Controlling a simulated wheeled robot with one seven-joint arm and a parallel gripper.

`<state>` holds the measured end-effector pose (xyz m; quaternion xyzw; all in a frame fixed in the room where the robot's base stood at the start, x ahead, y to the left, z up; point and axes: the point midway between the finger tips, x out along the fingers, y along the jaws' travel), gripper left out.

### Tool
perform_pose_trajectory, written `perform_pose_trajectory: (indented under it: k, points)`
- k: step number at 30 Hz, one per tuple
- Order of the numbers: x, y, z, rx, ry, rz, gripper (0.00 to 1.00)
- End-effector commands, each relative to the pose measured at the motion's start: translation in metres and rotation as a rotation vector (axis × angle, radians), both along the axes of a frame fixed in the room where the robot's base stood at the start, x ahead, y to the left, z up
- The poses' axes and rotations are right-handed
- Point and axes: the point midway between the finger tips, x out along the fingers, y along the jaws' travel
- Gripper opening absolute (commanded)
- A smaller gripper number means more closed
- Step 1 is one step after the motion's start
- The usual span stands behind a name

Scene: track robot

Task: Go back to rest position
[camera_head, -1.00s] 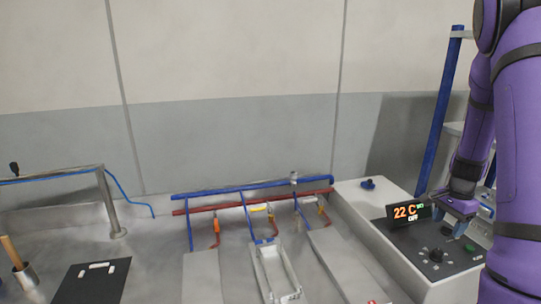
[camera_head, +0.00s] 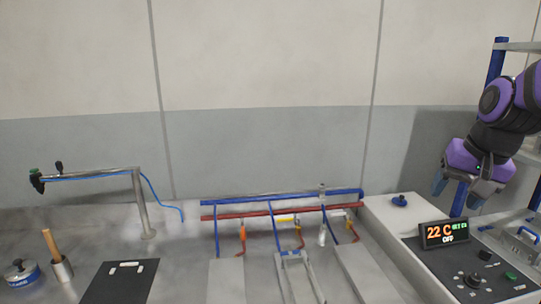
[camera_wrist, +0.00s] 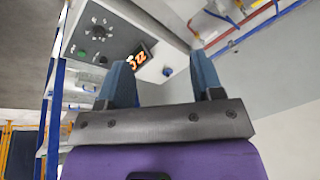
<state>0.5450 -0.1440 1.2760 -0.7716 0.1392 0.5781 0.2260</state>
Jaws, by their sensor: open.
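My gripper (camera_head: 462,190) is raised at the right of the head view, above and behind the control box (camera_head: 408,214). Its two blue fingers are apart with nothing between them. In the wrist view my gripper (camera_wrist: 165,85) also shows open and empty, with the control box (camera_wrist: 152,72) beyond the fingers. My purple arm comes in from the right edge.
Blue and red pipes (camera_head: 280,197) with valves run along the wall. A blue post (camera_head: 495,65) and shelf stand close behind my gripper. A metal stand (camera_head: 142,205), a black plate (camera_head: 120,282) and a wooden-handled tool (camera_head: 50,245) are at left. The air above the bench's middle is clear.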

Motion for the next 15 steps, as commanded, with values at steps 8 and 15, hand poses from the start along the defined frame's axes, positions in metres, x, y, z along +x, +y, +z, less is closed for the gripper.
perform_pose_trajectory:
  k: [8, 15]
  points:
    - [-0.063, 0.05, 0.032, -0.116, -0.103, 0.275, 0.6]
    - [-0.104, 0.071, 0.04, -0.209, -0.16, 0.437, 0.6]
